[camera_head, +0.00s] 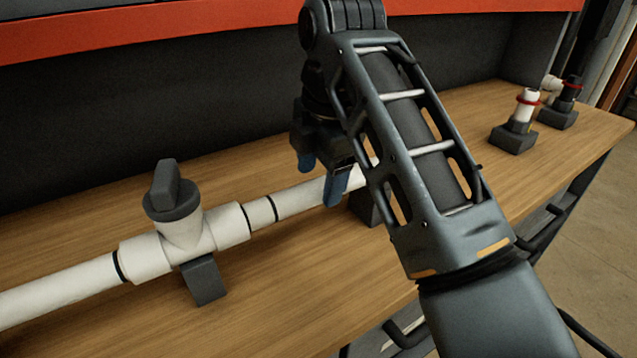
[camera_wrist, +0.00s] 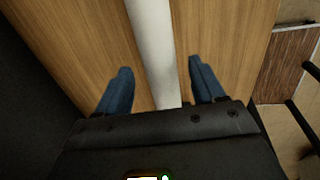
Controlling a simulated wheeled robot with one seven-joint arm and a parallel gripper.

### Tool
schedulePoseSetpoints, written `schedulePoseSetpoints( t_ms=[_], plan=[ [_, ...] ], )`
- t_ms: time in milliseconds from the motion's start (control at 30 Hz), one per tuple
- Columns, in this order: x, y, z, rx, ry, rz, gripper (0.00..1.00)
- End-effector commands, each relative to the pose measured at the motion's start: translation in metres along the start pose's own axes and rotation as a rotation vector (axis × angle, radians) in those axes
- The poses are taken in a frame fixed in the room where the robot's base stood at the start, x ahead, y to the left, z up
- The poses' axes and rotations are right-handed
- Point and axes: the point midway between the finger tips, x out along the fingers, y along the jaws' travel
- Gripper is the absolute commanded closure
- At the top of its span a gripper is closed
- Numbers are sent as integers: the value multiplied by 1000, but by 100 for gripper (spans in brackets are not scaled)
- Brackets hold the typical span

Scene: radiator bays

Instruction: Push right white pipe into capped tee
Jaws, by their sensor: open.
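The capped tee (camera_head: 178,238) is white with a dark grey cap (camera_head: 171,195) on its upright branch, and it rests on a dark block (camera_head: 204,280). The right white pipe (camera_head: 303,197) runs from the tee's right socket toward my arm, with a black ring mark just outside the socket. Its far right part is hidden behind my arm. My gripper (camera_head: 322,180) is over this pipe with its blue fingers pointing down. In the wrist view, the pipe (camera_wrist: 152,45) passes between the two open fingers of my gripper (camera_wrist: 160,88), with a gap on each side.
The left white pipe (camera_head: 55,290) enters the tee's left side. A dark support block (camera_head: 365,207) shows under the right pipe. Small white fittings with red rings stand on blocks (camera_head: 513,138) at the back right. The wooden bench (camera_head: 290,300) is clear in front; a dark panel stands behind.

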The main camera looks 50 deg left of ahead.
Motion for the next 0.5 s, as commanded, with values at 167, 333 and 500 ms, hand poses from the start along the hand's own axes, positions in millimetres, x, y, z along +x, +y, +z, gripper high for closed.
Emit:
schedulePoseSetpoints(
  t_ms=[167,333,500],
  plan=[
    [19,0,-1,-1,2,-2,32],
    [24,0,-1,-1,1,-1,32],
    [24,0,0,-1,1,-1,32]
  ],
)
